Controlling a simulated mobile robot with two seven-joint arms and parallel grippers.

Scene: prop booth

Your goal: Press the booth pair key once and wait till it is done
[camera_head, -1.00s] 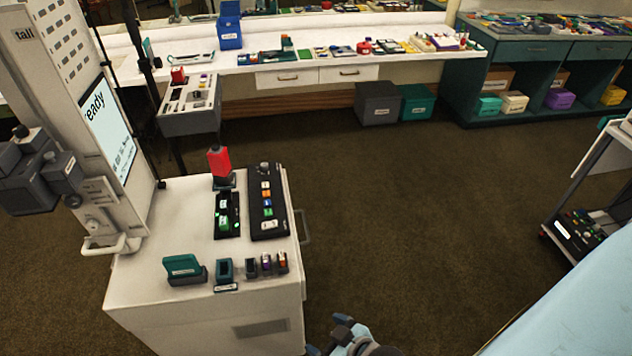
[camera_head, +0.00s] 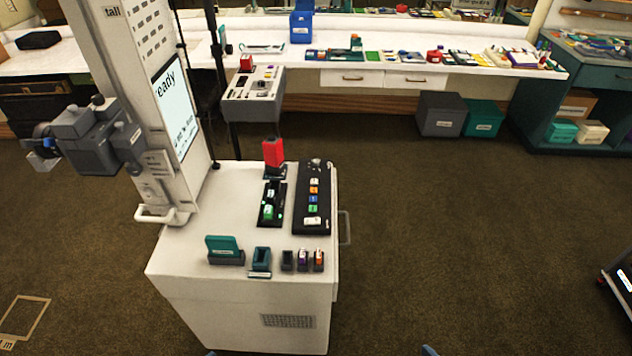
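The booth is a white cabinet (camera_head: 240,310) with a tall white panel (camera_head: 125,60) behind its left side. A lit screen (camera_head: 174,105) on the panel reads "ready". A black key strip (camera_head: 325,180) lies on the cabinet top, with a column of white, orange, blue and green keys and a larger white key (camera_head: 312,221) at its near end. The key labels are too small to read, so I cannot tell which is the pair key. Neither gripper shows; only small blue bits of what may be my arms touch the bottom edge.
A red block (camera_head: 273,152) stands behind a black tray with green lights (camera_head: 271,203). Teal and dark holders (camera_head: 224,249) line the cabinet's front. A dark camera-like unit (camera_head: 90,135) juts left from the panel. Open carpet (camera_head: 450,250) lies right of the cabinet.

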